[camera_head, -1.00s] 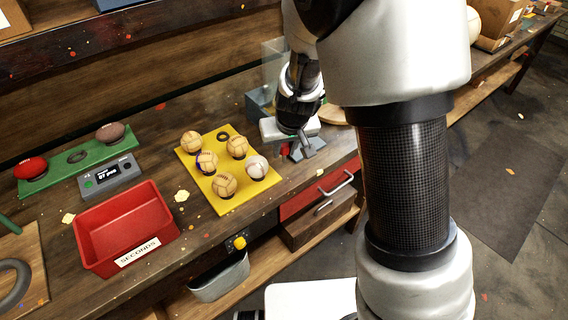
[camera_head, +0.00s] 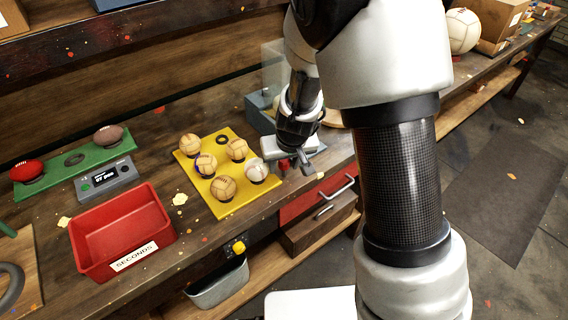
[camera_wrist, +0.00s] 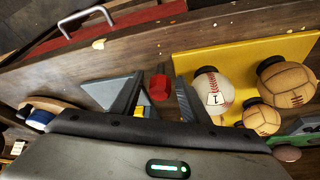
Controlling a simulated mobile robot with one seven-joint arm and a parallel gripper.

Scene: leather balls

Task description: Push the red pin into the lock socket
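The red pin (camera_wrist: 160,86) shows in the wrist view between my two fingers, with a small gap on each side. My gripper (camera_wrist: 158,98) is open around it; whether it touches the pin is unclear. In the head view my gripper (camera_head: 296,163) is low over the front of the bench, right of the yellow ball tray. A grey block (camera_wrist: 104,92) lies beside the left finger in the wrist view, partly hidden by it. I cannot make out the socket opening; the gripper hides that area in the head view.
The yellow tray (camera_head: 236,205) with several balls is close to the left of my gripper. A red drawer (camera_head: 304,203) with a metal handle is below the bench edge. A red bin (camera_head: 160,215) and green rack (camera_head: 70,168) stand farther left.

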